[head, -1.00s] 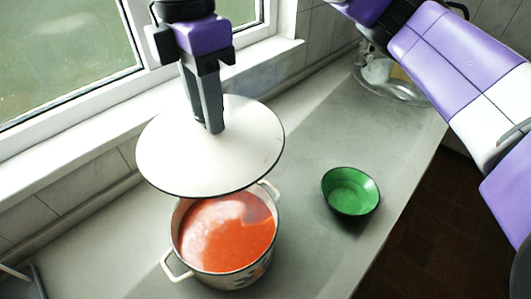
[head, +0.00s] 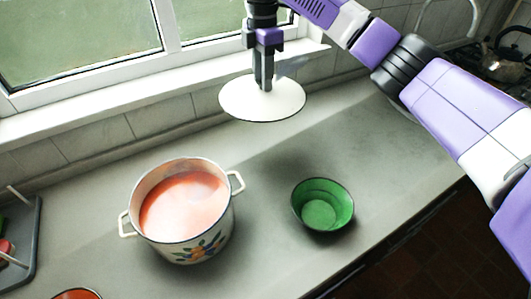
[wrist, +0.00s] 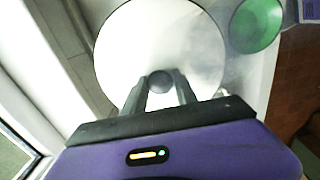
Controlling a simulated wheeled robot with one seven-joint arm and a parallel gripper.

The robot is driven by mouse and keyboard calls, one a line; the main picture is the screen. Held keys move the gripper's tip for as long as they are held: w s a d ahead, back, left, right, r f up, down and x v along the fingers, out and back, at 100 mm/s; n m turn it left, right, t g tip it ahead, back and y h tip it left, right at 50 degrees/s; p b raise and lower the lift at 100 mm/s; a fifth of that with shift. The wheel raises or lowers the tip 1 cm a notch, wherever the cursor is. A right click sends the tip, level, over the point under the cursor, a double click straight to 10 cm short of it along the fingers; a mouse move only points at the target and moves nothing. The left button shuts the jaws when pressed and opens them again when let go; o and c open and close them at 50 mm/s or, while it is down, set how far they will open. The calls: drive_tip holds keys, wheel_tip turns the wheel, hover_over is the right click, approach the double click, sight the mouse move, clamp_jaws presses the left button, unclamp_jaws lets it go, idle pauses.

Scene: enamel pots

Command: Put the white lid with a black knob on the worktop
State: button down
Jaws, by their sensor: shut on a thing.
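The white lid (head: 240,100) has a thin dark rim and hangs level in the air above the back of the worktop, near the window wall. My gripper (head: 264,86) points down and is shut on its knob. In the wrist view the lid (wrist: 150,35) fills the middle, and the dark knob (wrist: 161,80) sits between the fingertips of my gripper (wrist: 160,90). The grey worktop (head: 270,180) is bare below and in front of the lid. The pot (head: 195,250) stands uncovered at the lower left.
Orange-red soup (head: 183,205) fills the flower-painted pot. A green bowl (head: 323,205) stands right of it; it also shows in the wrist view (wrist: 256,25). A dark rack (head: 30,240) is at the left edge. A kettle (head: 510,55) stands at the far right.

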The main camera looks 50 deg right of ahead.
drive_tip(key=shift+f, duration=0.1)
wheel_tip(320, 180, down, 20)
drive_tip(key=shift+r+p, duration=0.1)
drive_tip(key=shift+p, duration=0.2)
idle(0.4)
drive_tip(key=c, duration=1)
unclamp_jaws()
drive_tip(key=shift+o, duration=0.2)
wheel_tip(320, 180, up, 12)
drive_tip(key=b, duration=0.1)
